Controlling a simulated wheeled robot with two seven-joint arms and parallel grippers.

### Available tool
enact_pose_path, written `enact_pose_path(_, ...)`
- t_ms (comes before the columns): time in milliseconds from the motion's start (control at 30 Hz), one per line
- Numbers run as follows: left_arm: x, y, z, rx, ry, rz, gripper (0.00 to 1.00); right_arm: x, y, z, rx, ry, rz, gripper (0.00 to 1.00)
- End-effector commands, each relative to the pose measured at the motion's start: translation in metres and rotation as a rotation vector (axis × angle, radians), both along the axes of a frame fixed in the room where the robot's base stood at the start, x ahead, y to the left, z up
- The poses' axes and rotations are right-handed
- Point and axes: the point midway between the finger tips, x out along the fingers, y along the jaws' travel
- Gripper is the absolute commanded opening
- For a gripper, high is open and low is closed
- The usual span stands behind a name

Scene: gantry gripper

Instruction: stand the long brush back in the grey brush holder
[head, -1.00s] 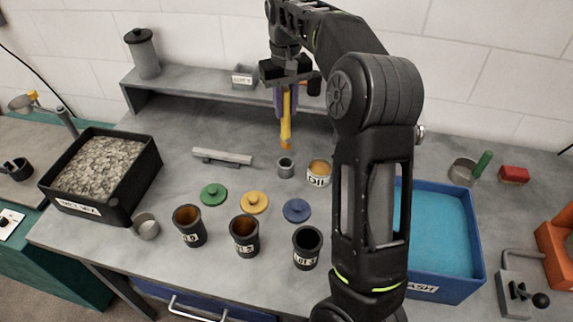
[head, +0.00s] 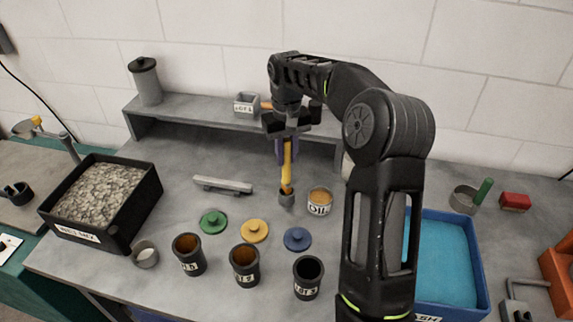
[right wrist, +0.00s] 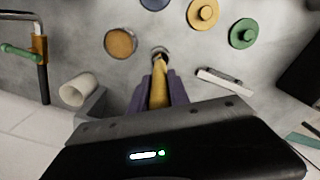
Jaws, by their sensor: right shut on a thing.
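The long brush (head: 287,170) has a yellow-orange handle and hangs nearly upright from my right gripper (head: 287,150). My right gripper is shut on its upper part, and the purple fingers also show in the right wrist view (right wrist: 158,92). My left gripper is out of view.
Green, yellow and blue lids (head: 297,239) and several dark cups (head: 307,277) are in front. A grey shelf (head: 200,112) stands behind. A blue tray (head: 440,260) is at right.

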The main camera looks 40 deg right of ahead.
Motion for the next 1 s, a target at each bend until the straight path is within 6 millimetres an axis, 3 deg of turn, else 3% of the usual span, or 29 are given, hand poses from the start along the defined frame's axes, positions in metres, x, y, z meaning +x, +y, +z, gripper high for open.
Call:
enact_pose_path(300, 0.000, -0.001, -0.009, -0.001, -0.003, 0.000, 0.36, 0.000, 0.000, -0.037, 0.001, 0.001, 0.000, 0.00)
enact_pose_path(700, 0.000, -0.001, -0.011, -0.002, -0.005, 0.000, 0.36, 0.000, 0.000, -0.041, 0.000, 0.000, 0.000, 0.00)
enact_pose_path(733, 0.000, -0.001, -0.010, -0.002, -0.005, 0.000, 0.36, 0.000, 0.000, -0.040, 0.001, 0.000, 0.000, 0.24)
enact_pose_path(1000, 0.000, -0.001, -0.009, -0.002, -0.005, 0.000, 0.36, 0.000, 0.000, -0.040, 0.001, 0.000, 0.000, 0.44)
